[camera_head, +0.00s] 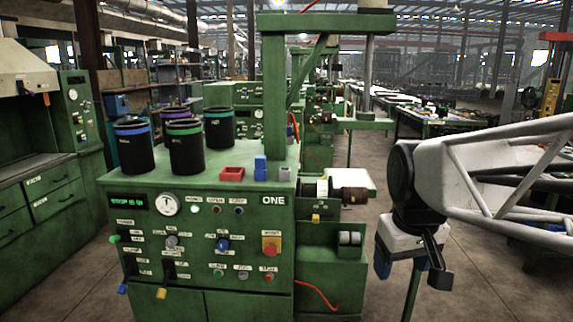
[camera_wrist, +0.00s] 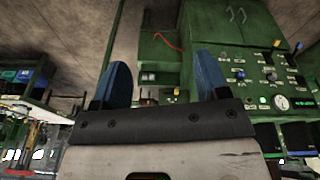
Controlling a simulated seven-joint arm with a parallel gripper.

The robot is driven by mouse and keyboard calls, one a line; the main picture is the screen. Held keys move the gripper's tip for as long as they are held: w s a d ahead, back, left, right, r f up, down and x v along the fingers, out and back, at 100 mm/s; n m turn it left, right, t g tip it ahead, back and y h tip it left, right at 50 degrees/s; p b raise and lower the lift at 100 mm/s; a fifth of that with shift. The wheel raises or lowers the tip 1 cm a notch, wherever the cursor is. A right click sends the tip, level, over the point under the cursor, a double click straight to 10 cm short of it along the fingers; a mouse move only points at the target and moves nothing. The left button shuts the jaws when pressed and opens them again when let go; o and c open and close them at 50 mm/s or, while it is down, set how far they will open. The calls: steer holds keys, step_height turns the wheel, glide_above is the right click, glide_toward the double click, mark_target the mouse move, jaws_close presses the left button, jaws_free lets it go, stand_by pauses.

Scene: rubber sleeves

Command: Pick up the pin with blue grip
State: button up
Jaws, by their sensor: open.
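A small blue upright piece (camera_head: 260,167) stands on the top of the green machine (camera_head: 253,205), between a red block-like tray (camera_head: 231,174) and a small grey piece (camera_head: 286,174). It looks like the blue grip; I cannot make out a pin shaft. My gripper (camera_head: 408,266) hangs to the right of the machine, lower than its top and well apart from the blue piece. In the wrist view my gripper (camera_wrist: 163,78) has its two blue fingers spread with nothing between them. I cannot make out the blue piece in the wrist view.
Several black cylinders with coloured bands stand on the machine's top left, one with a green band (camera_head: 185,147) in front. A green post (camera_head: 273,90) rises behind the blue piece. A shaft and roller (camera_head: 345,194) stick out from the machine's right side.

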steer(key=w+a+r+n, duration=0.2)
steer(key=w+a+r, duration=0.15)
steer(key=w, duration=0.45)
steer(key=w+a+r+n, duration=0.2)
steer(key=w+r, duration=0.2)
steer(key=w, duration=0.3)
steer(key=r+n+g, duration=0.1)
steer(key=n+g, duration=0.1)
steer(key=n, duration=0.9)
glide_above(260, 156)
steer(key=d, duration=0.1)
steer(key=shift+s+r, duration=0.1)
steer(key=shift+s, duration=0.15)
steer(key=shift+w+a+f, duration=0.2)
steer(key=shift+w+a, duration=0.2)
steer(key=shift+a, duration=0.1)
steer(key=shift+f, duration=1.25)
steer(key=shift+s+f, duration=0.1)
steer(key=shift+f, duration=0.05)
